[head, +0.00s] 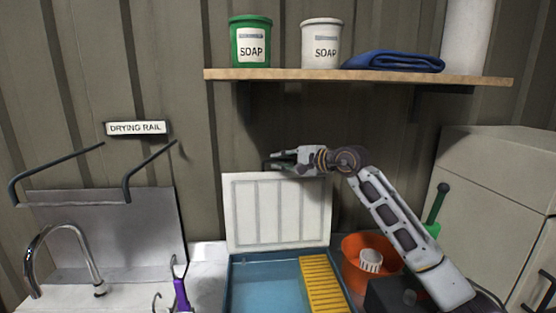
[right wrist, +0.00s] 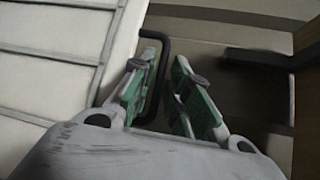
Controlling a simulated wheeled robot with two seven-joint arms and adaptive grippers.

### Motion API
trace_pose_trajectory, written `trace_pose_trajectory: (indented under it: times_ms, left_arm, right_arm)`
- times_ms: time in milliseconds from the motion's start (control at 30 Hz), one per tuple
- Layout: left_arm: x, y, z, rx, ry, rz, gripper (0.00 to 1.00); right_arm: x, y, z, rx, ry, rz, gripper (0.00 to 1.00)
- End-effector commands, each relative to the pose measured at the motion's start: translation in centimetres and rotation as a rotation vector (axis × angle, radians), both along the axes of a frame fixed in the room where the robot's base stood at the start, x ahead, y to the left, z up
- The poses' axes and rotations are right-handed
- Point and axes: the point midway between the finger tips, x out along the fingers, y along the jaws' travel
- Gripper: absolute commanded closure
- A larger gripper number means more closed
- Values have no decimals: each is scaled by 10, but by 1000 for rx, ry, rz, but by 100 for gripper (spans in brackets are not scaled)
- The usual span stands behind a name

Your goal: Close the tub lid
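The tub (head: 240,285) is blue and stands low in the middle of the head view. Its ribbed white lid (head: 277,212) stands open, upright at the tub's back edge; it also fills the left of the right wrist view (right wrist: 50,65). A dark bar handle (right wrist: 163,75) sticks out from the lid's edge. My right gripper (head: 275,160) is at the lid's top edge. In the right wrist view its green-padded fingers (right wrist: 160,95) are apart, with the handle bar between them, closer to the left finger. Contact cannot be told. My left gripper is not in view.
A yellow ribbed piece (head: 322,284) lies in the tub's right side. An orange bowl (head: 352,248) stands to its right, beneath my right arm. A wooden shelf (head: 300,75) with soap pots runs above the gripper. A sink tap (head: 60,240) and drying rail (head: 75,165) are left.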

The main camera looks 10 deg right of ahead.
Motion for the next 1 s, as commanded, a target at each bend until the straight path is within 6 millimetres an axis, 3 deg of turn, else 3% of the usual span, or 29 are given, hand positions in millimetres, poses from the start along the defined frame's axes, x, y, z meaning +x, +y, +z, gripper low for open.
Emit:
trace_pose_trajectory:
  times_ms: [633,800,1000]
  left_arm:
    - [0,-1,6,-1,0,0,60]
    - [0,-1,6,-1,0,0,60]
    - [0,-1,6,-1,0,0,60]
  right_arm:
    - [13,13,-5,-1,0,0,82]
    - [13,13,-5,-1,0,0,100]
    - [13,13,-5,-2,0,-1,100]
